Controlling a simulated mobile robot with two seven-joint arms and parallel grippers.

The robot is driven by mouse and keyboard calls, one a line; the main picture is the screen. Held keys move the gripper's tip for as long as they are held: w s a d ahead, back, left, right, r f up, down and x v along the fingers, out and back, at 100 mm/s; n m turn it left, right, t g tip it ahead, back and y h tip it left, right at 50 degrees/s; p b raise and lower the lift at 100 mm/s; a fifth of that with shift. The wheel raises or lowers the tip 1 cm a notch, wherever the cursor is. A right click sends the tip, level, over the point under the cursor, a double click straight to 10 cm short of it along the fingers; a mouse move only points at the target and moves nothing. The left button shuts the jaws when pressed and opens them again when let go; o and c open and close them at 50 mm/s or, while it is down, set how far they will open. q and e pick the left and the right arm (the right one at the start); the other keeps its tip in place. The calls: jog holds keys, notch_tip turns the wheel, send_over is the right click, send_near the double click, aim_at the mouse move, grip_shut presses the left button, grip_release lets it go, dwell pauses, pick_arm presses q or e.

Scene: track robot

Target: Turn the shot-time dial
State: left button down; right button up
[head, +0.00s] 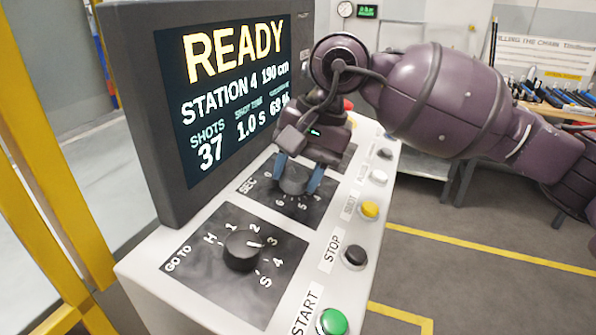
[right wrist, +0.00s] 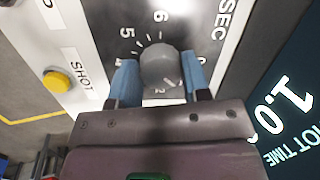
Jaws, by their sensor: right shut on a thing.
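The shot-time dial (head: 292,182) is a dark grey round knob on a black plate marked SEC, on the sloped white console. My right gripper (head: 297,177) reaches down over it, its two blue fingers on opposite sides of the knob. In the right wrist view the knob (right wrist: 160,66) sits between the fingers (right wrist: 158,82), which are shut on it. Numbers such as 5 and 6 ring the knob; some of the scale is hidden behind the gripper. The screen (head: 240,90) reads READY and a shot time of 1.0 S. My left gripper is not in view.
A second black dial (head: 243,250), marked GO TO, is nearer on the console (head: 150,275). A green START button (head: 332,321), black STOP button (head: 355,256) and yellow button (head: 370,209) line the right edge. A yellow frame (head: 60,150) stands at left.

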jog(key=shift+r, duration=0.1)
dwell(0.3)
jog(key=o, duration=0.7)
jog(key=shift+o, duration=1.1)
jog(key=p+v, duration=0.1)
jog(key=v, duration=0.9)
jog(key=shift+r, duration=0.35)
